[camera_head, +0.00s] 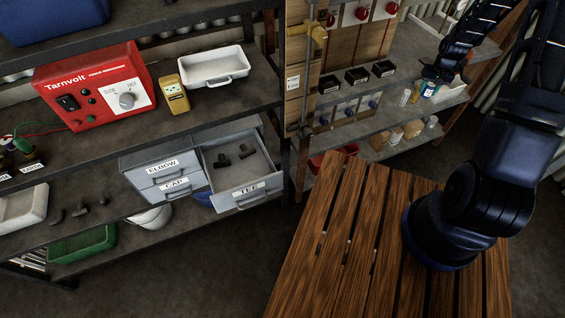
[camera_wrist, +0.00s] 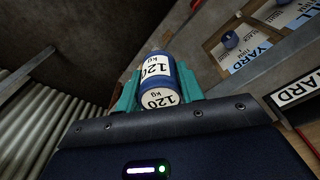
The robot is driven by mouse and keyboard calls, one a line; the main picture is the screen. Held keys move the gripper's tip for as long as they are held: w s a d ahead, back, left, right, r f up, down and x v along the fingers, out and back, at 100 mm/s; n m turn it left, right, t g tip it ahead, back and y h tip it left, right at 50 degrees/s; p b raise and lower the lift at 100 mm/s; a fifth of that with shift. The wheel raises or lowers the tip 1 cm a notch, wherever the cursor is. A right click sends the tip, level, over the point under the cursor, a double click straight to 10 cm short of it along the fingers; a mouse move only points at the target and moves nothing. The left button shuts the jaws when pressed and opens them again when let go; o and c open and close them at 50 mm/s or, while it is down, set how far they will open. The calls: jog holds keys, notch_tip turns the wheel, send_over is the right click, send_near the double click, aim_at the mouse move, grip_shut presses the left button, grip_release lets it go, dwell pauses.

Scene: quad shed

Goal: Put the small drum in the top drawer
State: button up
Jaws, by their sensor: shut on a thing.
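The small drum (camera_wrist: 155,72), blue with white labels reading "120 kg", is between the teal fingers of my gripper (camera_wrist: 158,85) in the wrist view. The fingers are shut on its sides. In the head view my gripper (camera_head: 440,76) is at the upper right, by the right-hand shelf; its fingers are too small to make out. A grey drawer unit stands on the left shelf. Its upper drawer, ELBOW (camera_head: 162,167), and the CAP drawer (camera_head: 174,186) below are shut. The TEE drawer (camera_head: 247,194) beside them is pulled out, with dark fittings (camera_head: 236,155) inside.
A red power unit (camera_head: 95,86), a yellow meter (camera_head: 170,94) and a white tray (camera_head: 214,66) stand on the shelf above the drawers. Several small bottles and black bins (camera_head: 357,77) are near my gripper.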

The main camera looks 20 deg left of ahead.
jog(key=s+a+r+n, duration=0.2)
jog(key=s+a, duration=0.8)
jog(key=a, duration=0.4)
jog(key=s+a+r+n, duration=0.2)
jog(key=s+a, duration=0.8)
jog(key=a, duration=0.4)
jog(key=s+a+r+n, duration=0.1)
jog(key=s+a+n, duration=0.15)
jog(key=s, duration=0.75)
jog(key=s+a+r+n+y, duration=0.1)
jog(key=s+a, duration=0.3)
jog(key=s, duration=0.5)
jog(key=s+a+r+n, duration=0.1)
jog(key=s+a, duration=0.2)
jog(key=s, duration=0.7)
jog(key=r+m, duration=0.1)
jog(key=m, duration=0.2)
send_over(226, 180)
jog(key=f, duration=1.8)
jog(key=shift+s+d+f, duration=0.1)
jog(key=shift+s+f, duration=0.1)
jog(key=shift+f, duration=0.2)
jog(key=shift+f, duration=0.15)
jog(key=o, duration=1)
